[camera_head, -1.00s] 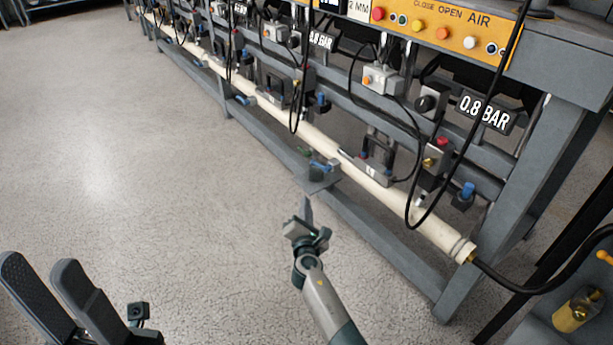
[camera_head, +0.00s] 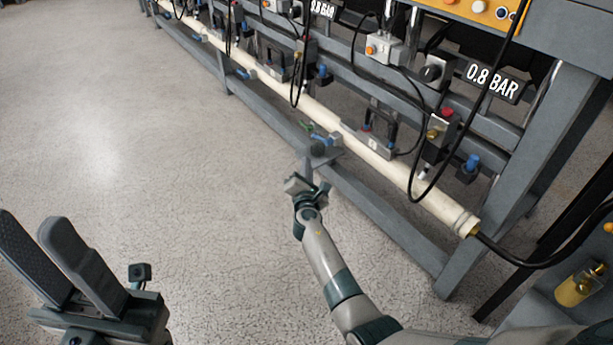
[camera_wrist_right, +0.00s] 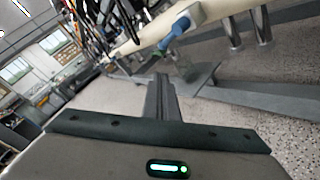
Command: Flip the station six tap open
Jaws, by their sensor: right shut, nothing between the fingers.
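A tap with a blue part and a green part (camera_head: 327,140) sits by the white pipe (camera_head: 360,150), above a small grey plate on the lower rail. In the right wrist view the blue tap (camera_wrist_right: 172,34) shows just beyond the fingertips. I cannot read a station number on it. My right gripper (camera_head: 308,160) is shut and empty, its tips pointing at the tap from the near side, seemingly just short of it. The shut fingers (camera_wrist_right: 160,84) also show in the right wrist view. My left gripper (camera_head: 28,220) is open and empty at the lower left, far from the bench.
The grey bench frame (camera_head: 400,235) runs diagonally, with more blue taps (camera_head: 469,165) along it. Black hoses (camera_head: 520,263) hang and loop in front. A brass fitting (camera_head: 580,285) is at the lower right. The floor (camera_head: 150,130) at left is clear.

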